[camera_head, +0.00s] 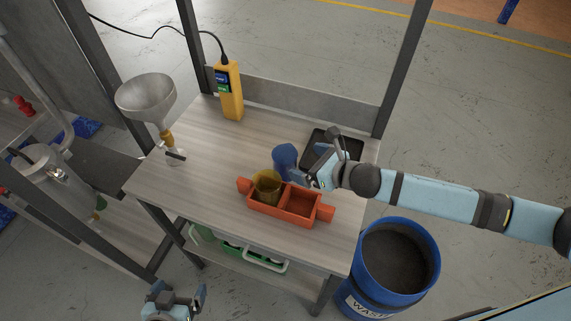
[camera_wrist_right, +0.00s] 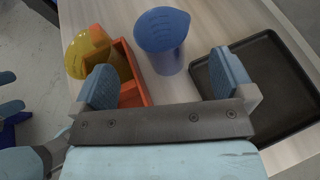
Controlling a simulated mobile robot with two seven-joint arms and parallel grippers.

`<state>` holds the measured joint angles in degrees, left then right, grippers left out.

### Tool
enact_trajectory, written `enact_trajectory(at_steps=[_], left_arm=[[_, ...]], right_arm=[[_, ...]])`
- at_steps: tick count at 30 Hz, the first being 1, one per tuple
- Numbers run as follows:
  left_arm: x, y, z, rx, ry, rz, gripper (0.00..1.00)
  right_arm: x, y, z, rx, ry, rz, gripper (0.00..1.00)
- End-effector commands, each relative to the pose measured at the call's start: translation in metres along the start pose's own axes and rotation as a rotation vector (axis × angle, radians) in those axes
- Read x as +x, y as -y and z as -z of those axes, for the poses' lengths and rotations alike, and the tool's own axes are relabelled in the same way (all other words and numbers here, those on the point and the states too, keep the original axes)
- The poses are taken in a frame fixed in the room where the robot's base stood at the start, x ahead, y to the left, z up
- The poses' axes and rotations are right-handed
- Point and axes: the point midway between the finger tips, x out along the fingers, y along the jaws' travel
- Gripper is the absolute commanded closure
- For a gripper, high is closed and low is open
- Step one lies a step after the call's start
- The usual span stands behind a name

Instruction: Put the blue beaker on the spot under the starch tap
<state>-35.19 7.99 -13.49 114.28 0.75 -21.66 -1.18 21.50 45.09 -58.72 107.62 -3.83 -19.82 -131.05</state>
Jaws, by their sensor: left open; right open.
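The blue beaker (camera_head: 284,156) stands upright on the table behind the orange carrier. It also shows in the right wrist view (camera_wrist_right: 162,35), beyond and between the two fingers. My right gripper (camera_head: 314,167) is open and empty, just right of the beaker; I see no clear contact. My left gripper (camera_head: 176,299) is open and empty, low at the front left, away from the table. A metal funnel (camera_head: 146,97) with a brass tap (camera_head: 167,138) stands at the table's left. I cannot tell if this is the starch tap; no marked spot is clear.
The orange carrier (camera_head: 265,209) holds a yellow beaker (camera_head: 267,184) in its left compartment; its right one is empty. A black tray (camera_head: 348,143) lies to the right. A yellow handheld device (camera_head: 230,90) stands at the back. A blue waste drum (camera_head: 428,262) stands right of the table.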

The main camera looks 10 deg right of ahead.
Motion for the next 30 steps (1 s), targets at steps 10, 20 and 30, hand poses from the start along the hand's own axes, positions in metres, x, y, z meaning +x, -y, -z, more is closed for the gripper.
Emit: enact_trajectory(at_steps=[10,20,30], left_arm=[[-0.002,0.002,0.003,0.001,-0.001,0.004,0.0],[-0.005,0.003,0.006,0.002,0.001,0.007,0.0],[-0.005,0.003,0.005,0.0,0.001,0.007,0.0]], right_arm=[[0.035,0.0,-0.001,0.002,0.001,0.0,0.0],[0.08,0.001,-0.001,0.002,0.0,0.001,0.0],[0.083,0.001,0.0,0.002,0.0,0.001,0.16]])
